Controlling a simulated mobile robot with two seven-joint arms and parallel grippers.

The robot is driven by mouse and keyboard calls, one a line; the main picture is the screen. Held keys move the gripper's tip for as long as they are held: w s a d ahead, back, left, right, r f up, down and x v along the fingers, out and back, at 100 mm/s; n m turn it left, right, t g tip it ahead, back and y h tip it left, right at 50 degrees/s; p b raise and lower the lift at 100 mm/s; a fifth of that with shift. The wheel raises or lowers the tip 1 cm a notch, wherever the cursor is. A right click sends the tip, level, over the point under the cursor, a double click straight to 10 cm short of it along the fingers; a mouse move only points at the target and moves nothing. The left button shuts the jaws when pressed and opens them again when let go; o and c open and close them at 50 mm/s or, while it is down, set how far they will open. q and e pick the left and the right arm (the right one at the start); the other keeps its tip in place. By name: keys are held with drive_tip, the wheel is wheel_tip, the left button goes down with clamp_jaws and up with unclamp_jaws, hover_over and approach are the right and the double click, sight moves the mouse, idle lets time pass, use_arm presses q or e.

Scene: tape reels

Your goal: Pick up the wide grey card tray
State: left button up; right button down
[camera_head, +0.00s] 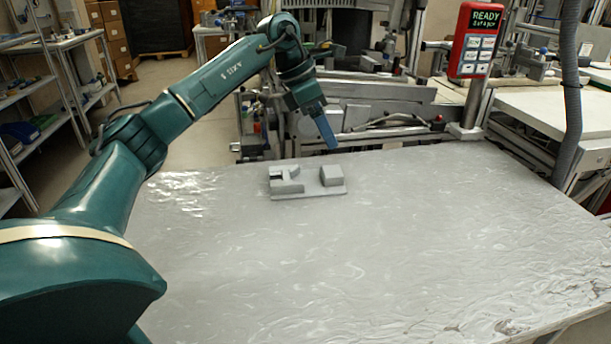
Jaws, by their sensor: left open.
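The wide grey card tray (309,194) lies flat on the far part of the table, a little left of the picture's middle. It has a thin base with a notched raised piece on its left and a smaller block on its right. A small dark patch shows in the left piece. My left gripper (331,143) is open and empty, its blue fingers pointing down, above and behind the tray's right end in the picture. It looks apart from the tray. My right gripper is out of view.
The grey, glossy table (400,245) is bare around the tray. A red "READY" display (477,40) stands on a post at the far right edge. Metal machinery (385,110) lines the far edge behind the gripper. A grey hose (571,90) hangs at the right.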

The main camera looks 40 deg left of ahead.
use_arm(q)
drive_tip(key=a, duration=0.2)
drive_tip(key=y+b, duration=0.1)
hover_over(336, 171)
drive_tip(key=s+a, duration=0.1)
drive_tip(key=a, duration=0.1)
drive_tip(key=f, duration=0.6)
drive_tip(key=shift+s+a, duration=0.1)
drive_tip(key=shift+s, duration=0.1)
drive_tip(key=x, duration=0.2)
drive_tip(key=b+x, duration=0.1)
drive_tip(key=x, duration=0.1)
drive_tip(key=shift+d+f, duration=0.35)
drive_tip(key=shift+w+f, duration=0.1)
drive_tip(key=shift+f, duration=0.15)
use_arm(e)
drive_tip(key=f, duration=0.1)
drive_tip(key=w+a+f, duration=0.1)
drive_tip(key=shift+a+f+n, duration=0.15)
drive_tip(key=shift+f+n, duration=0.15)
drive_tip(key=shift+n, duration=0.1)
use_arm(q)
drive_tip(key=shift+c, duration=0.4)
drive_tip(key=c, duration=1.1)
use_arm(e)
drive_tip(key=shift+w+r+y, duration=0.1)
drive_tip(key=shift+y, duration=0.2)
